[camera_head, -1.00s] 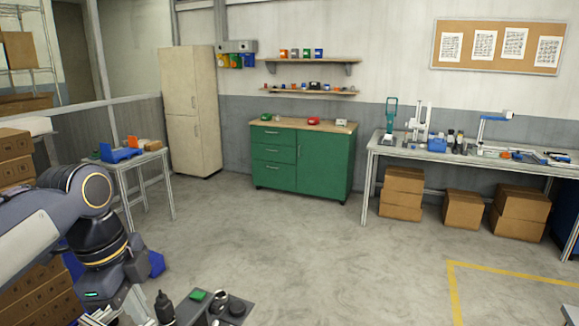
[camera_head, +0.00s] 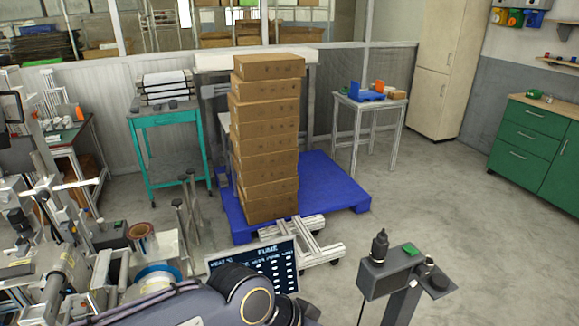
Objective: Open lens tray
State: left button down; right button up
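I cannot make out a lens tray for certain in the head view. My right gripper is not in view either.
A tall stack of cardboard boxes (camera_head: 266,130) stands on a blue pallet (camera_head: 330,185). Crowded machinery (camera_head: 60,275) fills the left. A teal cart (camera_head: 168,122), a small table (camera_head: 370,103) and green cabinet (camera_head: 530,140) stand behind. Open floor lies at right.

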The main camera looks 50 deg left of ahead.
aim_at(24, 248)
jog(key=u, duration=3.35)
jog(key=i+j+u, duration=0.55)
jog(key=i+j, duration=0.3)
